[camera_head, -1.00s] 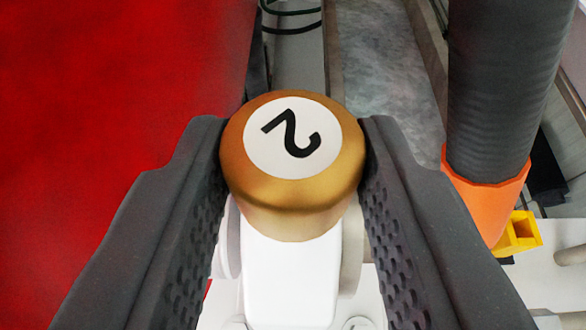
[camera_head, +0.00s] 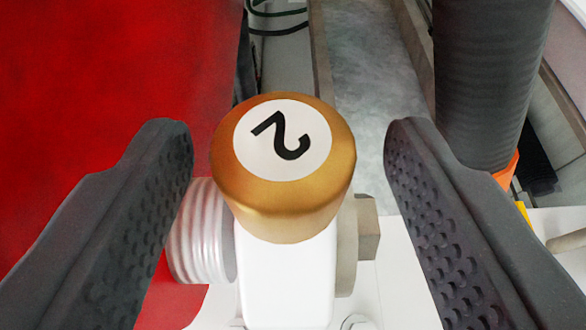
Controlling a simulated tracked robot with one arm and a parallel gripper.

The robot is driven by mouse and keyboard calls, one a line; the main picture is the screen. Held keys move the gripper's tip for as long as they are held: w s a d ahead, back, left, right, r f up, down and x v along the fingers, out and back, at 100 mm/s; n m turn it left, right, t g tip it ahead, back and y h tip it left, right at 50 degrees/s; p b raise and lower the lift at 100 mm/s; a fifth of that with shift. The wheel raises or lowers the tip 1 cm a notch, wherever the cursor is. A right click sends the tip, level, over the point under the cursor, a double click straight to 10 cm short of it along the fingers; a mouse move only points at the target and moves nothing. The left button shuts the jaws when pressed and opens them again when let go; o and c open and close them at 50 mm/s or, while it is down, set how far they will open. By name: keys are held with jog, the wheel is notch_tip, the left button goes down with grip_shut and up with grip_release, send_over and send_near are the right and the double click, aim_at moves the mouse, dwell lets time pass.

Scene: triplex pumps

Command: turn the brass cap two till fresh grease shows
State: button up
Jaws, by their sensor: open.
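The brass cap two (camera_head: 240,190) is a rounded gold cap with a white disc on top bearing a black 2, which appears rotated. It sits on a white upright body (camera_head: 287,275) in the middle of the head camera view. My gripper (camera_head: 289,140) is open, with one dark, dimpled finger on each side of the cap. There is a clear gap between the cap and each finger, wider on the right. No grease is visible around the cap.
A silver threaded fitting (camera_head: 198,235) sticks out left of the white body, and a hex nut (camera_head: 367,228) sits on its right. A large red surface (camera_head: 90,70) fills the left. A thick black hose (camera_head: 487,80) with an orange collar (camera_head: 507,170) stands at right.

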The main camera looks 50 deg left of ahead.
jog(key=p+v, duration=0.1)
jog(key=v, duration=1.2)
jog(key=shift+s+d, duration=0.3)
jog(key=shift+r, duration=0.1)
